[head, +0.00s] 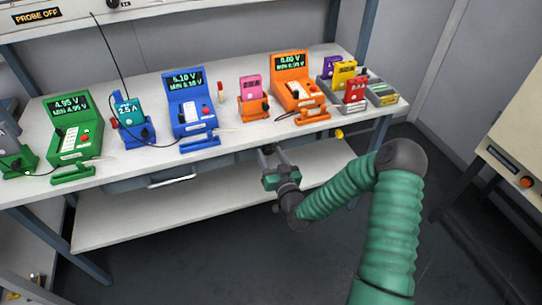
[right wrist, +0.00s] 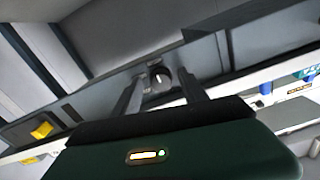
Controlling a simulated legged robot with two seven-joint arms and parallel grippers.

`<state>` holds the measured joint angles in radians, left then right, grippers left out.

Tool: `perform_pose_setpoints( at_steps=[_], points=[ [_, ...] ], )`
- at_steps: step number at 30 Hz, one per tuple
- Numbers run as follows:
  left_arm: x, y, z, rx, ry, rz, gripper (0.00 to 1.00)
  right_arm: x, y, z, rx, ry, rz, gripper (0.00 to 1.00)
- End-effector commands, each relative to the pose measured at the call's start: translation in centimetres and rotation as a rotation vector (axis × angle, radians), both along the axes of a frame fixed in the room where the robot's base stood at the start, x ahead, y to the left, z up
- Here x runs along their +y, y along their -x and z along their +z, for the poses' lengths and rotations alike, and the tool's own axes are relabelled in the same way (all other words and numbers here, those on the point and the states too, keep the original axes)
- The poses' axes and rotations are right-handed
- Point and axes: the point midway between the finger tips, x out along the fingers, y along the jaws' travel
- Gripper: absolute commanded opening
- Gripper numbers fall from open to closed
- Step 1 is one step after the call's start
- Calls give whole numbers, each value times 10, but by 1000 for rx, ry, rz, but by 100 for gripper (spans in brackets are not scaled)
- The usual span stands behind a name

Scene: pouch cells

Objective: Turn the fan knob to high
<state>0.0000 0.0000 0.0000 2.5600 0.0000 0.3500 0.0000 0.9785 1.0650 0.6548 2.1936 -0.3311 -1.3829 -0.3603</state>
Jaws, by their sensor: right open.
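A dark round knob (right wrist: 160,77) with a white pointer mark shows in the right wrist view, between the two fingers of my right gripper. The fingers stand on either side of it, apart from each other; whether they touch it I cannot tell. No fan label or setting marks are readable there. In the head view my right gripper (head: 273,154) is open at the front edge of the bench (head: 235,144), just below the top. The knob is not discernible in the head view. My left gripper is not in view.
Green, blue and orange testers (head: 291,80) and small coloured holders stand on the bench. A yellow knob or handle (head: 339,134) sticks out at the bench front, right of my gripper. A drawer handle (head: 172,181) is to the left. A lower shelf (head: 150,212) lies below.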

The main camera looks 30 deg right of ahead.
Motion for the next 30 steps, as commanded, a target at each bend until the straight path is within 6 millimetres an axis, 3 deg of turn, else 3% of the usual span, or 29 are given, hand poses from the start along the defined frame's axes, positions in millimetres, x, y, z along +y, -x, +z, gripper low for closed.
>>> perform_pose_setpoints(
  at_steps=[5, 16, 17, 19, 24, 30],
  points=[
    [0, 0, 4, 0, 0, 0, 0, 4, 14, 0, 3, 0, 2, 51],
    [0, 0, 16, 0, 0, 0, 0, 27, 115, -1, 7, -5, 0, 51],
    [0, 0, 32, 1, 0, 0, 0, 30, 123, 6, 9, -7, 1, 51],
    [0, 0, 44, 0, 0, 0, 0, 34, 139, 6, 8, -7, 2, 51],
    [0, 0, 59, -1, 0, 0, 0, 38, 159, 2, 3, -4, 0, 51],
    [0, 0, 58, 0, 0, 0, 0, 39, 164, -2, 1, -1, 0, 51]
  ],
)
